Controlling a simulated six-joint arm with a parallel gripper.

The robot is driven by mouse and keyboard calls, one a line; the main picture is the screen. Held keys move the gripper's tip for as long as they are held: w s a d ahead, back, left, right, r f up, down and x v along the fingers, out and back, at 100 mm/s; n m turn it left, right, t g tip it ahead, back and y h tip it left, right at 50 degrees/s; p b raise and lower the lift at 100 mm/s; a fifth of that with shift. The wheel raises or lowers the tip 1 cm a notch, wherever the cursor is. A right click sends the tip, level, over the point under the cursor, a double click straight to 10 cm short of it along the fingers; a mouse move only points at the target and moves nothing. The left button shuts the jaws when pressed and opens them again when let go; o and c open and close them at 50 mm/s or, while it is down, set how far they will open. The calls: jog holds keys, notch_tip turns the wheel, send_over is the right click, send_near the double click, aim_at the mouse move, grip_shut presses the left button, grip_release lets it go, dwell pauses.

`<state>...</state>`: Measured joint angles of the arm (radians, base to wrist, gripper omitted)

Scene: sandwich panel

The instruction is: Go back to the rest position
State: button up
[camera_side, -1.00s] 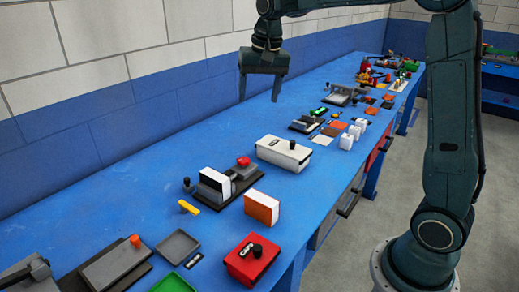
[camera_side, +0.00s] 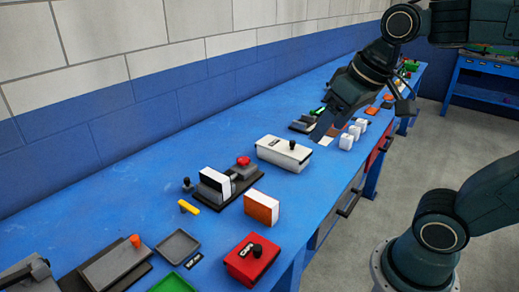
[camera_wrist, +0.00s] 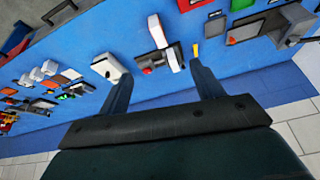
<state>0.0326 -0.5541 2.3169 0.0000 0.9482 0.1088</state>
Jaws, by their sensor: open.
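My gripper (camera_side: 324,125) is raised over the blue bench in the side view, tilted with its fingers pointing down and left. In the wrist view, the two fingers of my gripper (camera_wrist: 160,74) are spread apart with nothing between them. A white and dark panel (camera_side: 214,183) stands in a grey fixture (camera_side: 242,177) with a red knob. A white and orange panel (camera_side: 262,207) stands upright on the bench in front of it. Both are well apart from my gripper.
A white lidded box (camera_side: 284,153) stands near my gripper in the picture. A red box (camera_side: 252,261), a grey tray (camera_side: 177,247) and a yellow piece (camera_side: 188,207) lie nearer the camera. Several small white containers (camera_side: 347,141) stand farther back. The wall-side bench strip is largely clear.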

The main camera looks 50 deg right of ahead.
jog(key=shift+n+t, duration=0.3)
jog(key=shift+n, duration=0.5)
jog(key=s+f, duration=0.2)
jog(key=s, duration=0.1)
jog(key=s+f, duration=0.1)
jog(key=s, duration=0.1)
jog(key=shift+a, duration=0.35)
